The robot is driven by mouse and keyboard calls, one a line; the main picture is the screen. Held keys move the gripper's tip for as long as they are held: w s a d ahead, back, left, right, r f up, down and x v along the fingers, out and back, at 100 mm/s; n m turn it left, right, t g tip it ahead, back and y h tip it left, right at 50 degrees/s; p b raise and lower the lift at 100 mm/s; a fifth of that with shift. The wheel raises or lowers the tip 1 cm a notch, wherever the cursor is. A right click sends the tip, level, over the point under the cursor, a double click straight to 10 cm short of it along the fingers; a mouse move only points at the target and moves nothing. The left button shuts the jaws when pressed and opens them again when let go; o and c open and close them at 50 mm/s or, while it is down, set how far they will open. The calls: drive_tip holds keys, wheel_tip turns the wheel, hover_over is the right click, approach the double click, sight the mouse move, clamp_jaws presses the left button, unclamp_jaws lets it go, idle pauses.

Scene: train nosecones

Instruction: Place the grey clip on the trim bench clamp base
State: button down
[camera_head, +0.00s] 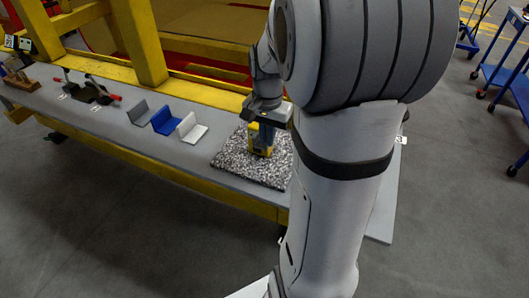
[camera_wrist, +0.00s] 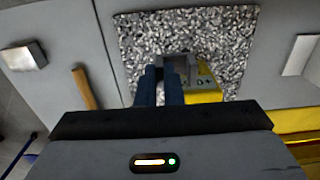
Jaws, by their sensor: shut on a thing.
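My gripper (camera_head: 266,132) is over the speckled mat (camera_head: 232,160), with its fingers pointing down. In the wrist view its dark blue fingers (camera_wrist: 161,84) are close together. A small grey, notched piece, which looks like the grey clip (camera_wrist: 180,68), is at the fingertips, and my gripper is shut on it. A yellow block with a grey face (camera_wrist: 204,94) is right beside the clip, over the mat; it also shows in the head view (camera_head: 260,138). I cannot tell whether clip and block touch. The fingers hide part of both.
On the bench (camera_head: 205,150) left of the mat stand grey (camera_head: 138,112), blue (camera_head: 165,119) and white (camera_head: 191,128) angled pieces. A dark fixture with red-ended handles (camera_head: 85,92) is further left. Yellow beams (camera_head: 145,45) rise behind. Blue carts (camera_head: 505,75) stand at the right.

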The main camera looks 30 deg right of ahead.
wheel_tip(320, 180, down, 8)
drive_tip(key=shift+f, duration=0.15)
idle(0.4)
drive_tip(key=c, duration=2)
unclamp_jaws()
drive_tip(key=shift+f, duration=0.2)
drive_tip(key=o, duration=0.4)
drive_tip(key=shift+o, duration=0.2)
drive_tip(key=shift+r, duration=0.1)
